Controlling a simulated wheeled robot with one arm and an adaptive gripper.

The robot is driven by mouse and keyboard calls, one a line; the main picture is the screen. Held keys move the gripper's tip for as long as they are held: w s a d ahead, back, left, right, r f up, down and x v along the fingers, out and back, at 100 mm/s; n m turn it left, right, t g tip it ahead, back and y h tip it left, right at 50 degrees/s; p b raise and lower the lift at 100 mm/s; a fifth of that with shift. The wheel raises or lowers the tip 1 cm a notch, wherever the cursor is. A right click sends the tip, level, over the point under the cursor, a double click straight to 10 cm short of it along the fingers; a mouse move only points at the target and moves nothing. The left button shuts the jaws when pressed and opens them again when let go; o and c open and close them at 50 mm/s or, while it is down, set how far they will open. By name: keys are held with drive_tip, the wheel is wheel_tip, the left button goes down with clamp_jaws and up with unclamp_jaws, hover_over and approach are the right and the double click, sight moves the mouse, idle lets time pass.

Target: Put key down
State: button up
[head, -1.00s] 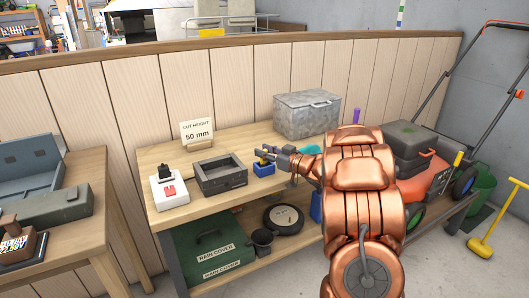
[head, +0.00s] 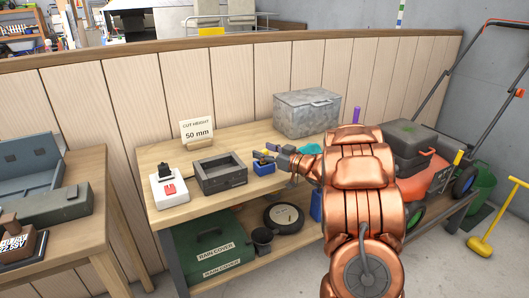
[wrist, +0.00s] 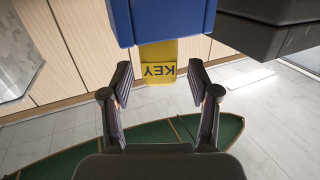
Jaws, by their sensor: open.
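The yellow key tag (wrist: 158,70), marked KEY, sticks out from a blue block (wrist: 160,20) in the wrist view. In the head view the small yellow key (head: 262,157) shows at the top of the blue block (head: 264,167), which stands on the workbench. My gripper (head: 271,150) is at the block's upper right. In the wrist view my gripper (wrist: 160,76) is open, with a finger on either side of the tag's end and visible gaps between. Whether the tag rests in or on the block is hard to tell.
A grey open tray (head: 222,183) stands just left of the blue block, and a white switch box (head: 169,190) further left. A galvanised metal box (head: 307,113) and a "50 mm" sign (head: 197,131) stand behind. A red mower (head: 425,180) is on the right.

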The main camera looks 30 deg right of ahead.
drive_tip(key=v, duration=1.2)
clamp_jaws()
idle(0.6)
idle(0.9)
idle(0.4)
